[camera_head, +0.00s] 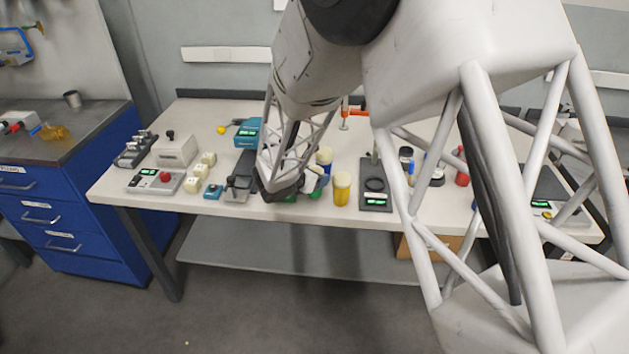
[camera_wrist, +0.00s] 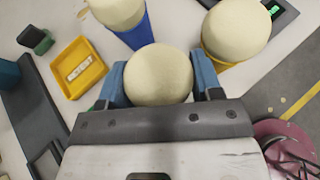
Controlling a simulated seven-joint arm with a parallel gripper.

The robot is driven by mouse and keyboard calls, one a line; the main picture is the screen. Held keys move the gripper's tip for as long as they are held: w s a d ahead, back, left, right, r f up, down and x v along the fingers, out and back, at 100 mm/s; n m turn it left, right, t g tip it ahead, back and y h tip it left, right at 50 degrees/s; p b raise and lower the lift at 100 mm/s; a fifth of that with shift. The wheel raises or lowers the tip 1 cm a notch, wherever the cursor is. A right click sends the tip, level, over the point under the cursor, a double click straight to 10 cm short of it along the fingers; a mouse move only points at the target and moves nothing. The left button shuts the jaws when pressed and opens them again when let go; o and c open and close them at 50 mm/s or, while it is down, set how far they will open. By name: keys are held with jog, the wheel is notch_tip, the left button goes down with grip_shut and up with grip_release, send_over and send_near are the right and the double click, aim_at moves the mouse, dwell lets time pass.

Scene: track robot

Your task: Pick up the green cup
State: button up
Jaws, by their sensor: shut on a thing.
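The green cup (camera_wrist: 158,74) shows its round cream top between my fingers in the wrist view; its side is mostly hidden there. In the head view, green (camera_head: 290,199) shows low beside my gripper (camera_head: 304,184), near the table's front edge. My gripper (camera_wrist: 160,84) is shut on this cup, with one blue-grey finger on each side. I cannot tell whether the cup touches the table.
A blue cup (camera_wrist: 132,30) stands close beyond the held one. A yellow cup (camera_head: 342,188) stands to its right, near a dark scale (camera_head: 376,199). A yellow tray (camera_wrist: 79,67) lies to the left in the wrist view. Cream blocks (camera_head: 193,185) are farther left.

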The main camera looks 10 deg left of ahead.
jog(key=shift+r, duration=0.75)
jog(key=s+d, duration=0.2)
jog(key=s, duration=0.5)
jog(key=s+d+r, duration=0.1)
jog(key=s+d, duration=0.2)
jog(key=s, duration=0.5)
jog(key=shift+d+r, duration=0.25)
jog(key=shift+d, duration=0.05)
jog(key=shift+w, duration=0.1)
